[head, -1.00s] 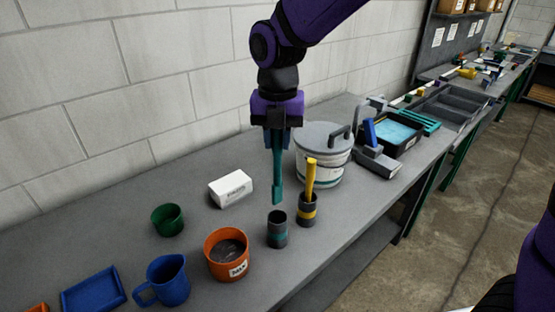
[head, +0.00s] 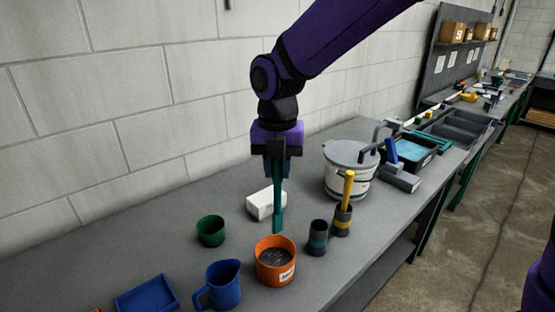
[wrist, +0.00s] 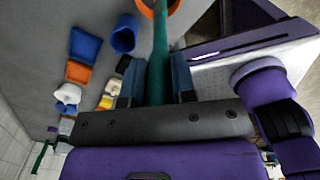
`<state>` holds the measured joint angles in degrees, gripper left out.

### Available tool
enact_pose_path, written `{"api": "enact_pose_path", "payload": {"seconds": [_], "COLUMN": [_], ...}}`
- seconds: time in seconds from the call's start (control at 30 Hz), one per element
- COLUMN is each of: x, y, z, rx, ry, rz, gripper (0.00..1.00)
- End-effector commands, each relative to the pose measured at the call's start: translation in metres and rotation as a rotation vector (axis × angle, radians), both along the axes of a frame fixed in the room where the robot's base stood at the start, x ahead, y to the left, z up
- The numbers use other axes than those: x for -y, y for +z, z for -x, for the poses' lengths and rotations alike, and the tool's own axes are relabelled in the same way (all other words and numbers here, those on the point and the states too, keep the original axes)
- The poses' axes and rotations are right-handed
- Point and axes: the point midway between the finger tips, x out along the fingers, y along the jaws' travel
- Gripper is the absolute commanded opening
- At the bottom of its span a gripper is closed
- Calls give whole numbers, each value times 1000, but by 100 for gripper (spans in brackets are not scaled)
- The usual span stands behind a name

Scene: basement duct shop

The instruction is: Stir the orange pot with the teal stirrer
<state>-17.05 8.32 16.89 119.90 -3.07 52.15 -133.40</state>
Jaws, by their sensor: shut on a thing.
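The orange pot (head: 276,263) stands upright on the bench with a dark filling and a white label on its front. My gripper (head: 275,172) is shut on the teal stirrer (head: 278,208), which hangs down vertically. In the head view the stirrer's lower end shows just above the pot's back rim, apart from the filling. In the wrist view the stirrer (wrist: 159,60) runs up from between the fingers (wrist: 157,85), and the orange pot (wrist: 172,5) is partly cut off at the top edge, partly hidden by the stirrer.
A teal-banded dark holder (head: 317,239) stands empty to the pot's right, with a holder bearing a yellow tool (head: 347,188) beyond. A blue jug (head: 222,286) and green cup (head: 211,231) are at left. A white box (head: 264,203) is behind the stirrer; a lidded bucket (head: 350,172) stands behind right.

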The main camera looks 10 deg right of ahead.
Motion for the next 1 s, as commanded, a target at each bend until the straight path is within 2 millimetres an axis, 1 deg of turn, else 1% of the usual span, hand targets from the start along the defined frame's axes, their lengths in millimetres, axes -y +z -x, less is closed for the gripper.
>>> {"api": "enact_pose_path", "payload": {"seconds": [0.27,1.0], "x": [0,0], "y": [-10,-60], "z": [0,0], "rx": [-1,-2], "ry": [0,1], "rz": [1,2], "gripper": [1,1]}}
